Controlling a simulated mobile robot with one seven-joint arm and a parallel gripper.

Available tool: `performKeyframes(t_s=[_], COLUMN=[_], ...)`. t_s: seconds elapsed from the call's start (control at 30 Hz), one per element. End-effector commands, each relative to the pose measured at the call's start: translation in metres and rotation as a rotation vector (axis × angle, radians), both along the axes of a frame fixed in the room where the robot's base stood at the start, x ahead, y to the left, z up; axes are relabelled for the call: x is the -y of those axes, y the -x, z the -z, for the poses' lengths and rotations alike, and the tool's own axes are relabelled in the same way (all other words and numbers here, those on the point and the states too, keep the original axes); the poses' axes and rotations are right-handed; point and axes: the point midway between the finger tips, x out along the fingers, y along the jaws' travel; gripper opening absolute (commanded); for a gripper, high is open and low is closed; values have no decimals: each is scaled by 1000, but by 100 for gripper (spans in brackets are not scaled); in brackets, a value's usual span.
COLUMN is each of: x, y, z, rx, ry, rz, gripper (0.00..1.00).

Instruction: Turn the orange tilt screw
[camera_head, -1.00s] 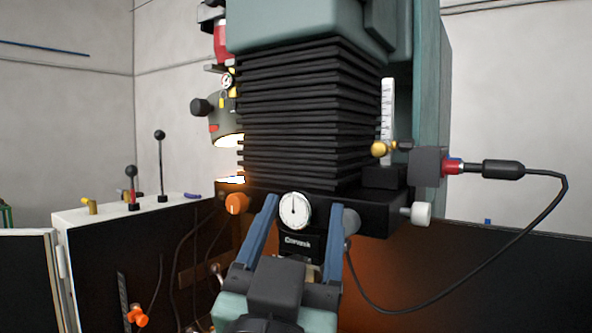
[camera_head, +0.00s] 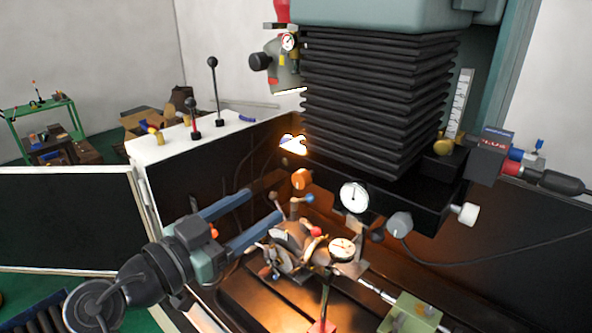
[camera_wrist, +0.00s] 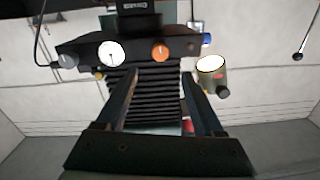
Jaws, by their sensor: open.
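An orange round knob (camera_head: 301,179) sits on the left end of the black head block, below the bellows and left of a white dial gauge (camera_head: 354,196). It also shows in the wrist view (camera_wrist: 160,50), which looks upside down, beside the gauge. I cannot tell for certain that this knob is the tilt screw. My gripper (camera_head: 266,204) is open and empty, its two blue fingers apart, left of and below the knob. In the wrist view the knob appears just beyond the gap between the fingertips (camera_wrist: 161,73). The fingers do not appear to touch it.
The chuck assembly (camera_head: 290,248) with a second gauge (camera_head: 342,249) stands close by my fingertips on the slotted bed. Black bellows (camera_head: 372,100) hang above. A white-topped cabinet (camera_head: 175,139) with levers is at left. A cable runs across the right.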

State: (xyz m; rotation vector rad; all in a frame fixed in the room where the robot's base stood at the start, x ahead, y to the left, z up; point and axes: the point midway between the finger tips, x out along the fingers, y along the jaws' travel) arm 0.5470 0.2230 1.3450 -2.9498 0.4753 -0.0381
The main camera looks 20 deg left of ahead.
Motion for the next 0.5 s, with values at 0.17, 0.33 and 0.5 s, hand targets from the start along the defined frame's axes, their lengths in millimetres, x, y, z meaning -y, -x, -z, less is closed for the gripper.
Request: performKeyframes(t_s=[0.17, 0.33, 0.5], x=[14, 24, 31], y=[-38, -70, -90], z=[-6, -6, -3], rx=[-2, -1, -1], ry=[2, 2, 0], rz=[4, 3, 2], gripper=[69, 69, 69])
